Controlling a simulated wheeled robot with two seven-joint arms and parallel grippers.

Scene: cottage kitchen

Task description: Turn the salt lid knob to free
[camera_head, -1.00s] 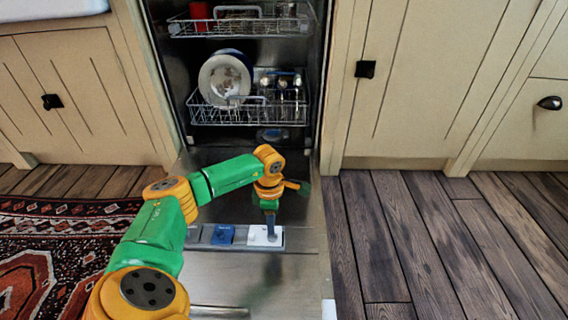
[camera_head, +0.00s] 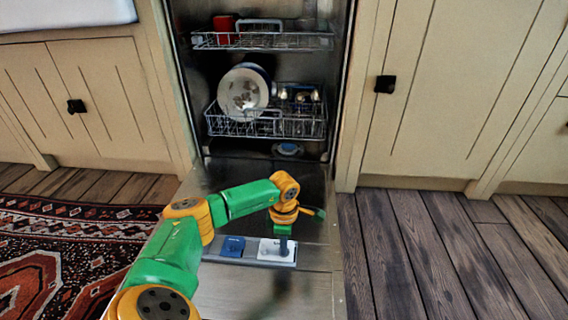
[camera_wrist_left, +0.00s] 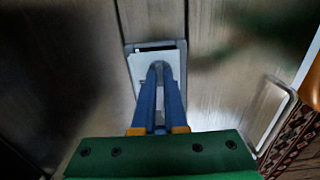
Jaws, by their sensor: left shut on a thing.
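A white lid (camera_head: 268,251) is set in the inner face of the lowered dishwasher door; I take it for the salt lid. It also shows in the wrist view (camera_wrist_left: 139,78). My left gripper (camera_head: 284,248) points down onto the right part of this lid. In the wrist view its blue fingers (camera_wrist_left: 160,70) are close together at the lid, shut on the small knob there. The fingers hide the knob, so its turn position cannot be told. My right gripper is not in view.
A blue lid (camera_head: 232,246) lies just left of the white one. The open dishwasher door (camera_head: 225,282) lies flat below the racks. The lower rack (camera_head: 240,125) holds plates; the upper rack (camera_head: 262,41) holds a red cup. Wooden floor (camera_head: 420,270) is clear to the right.

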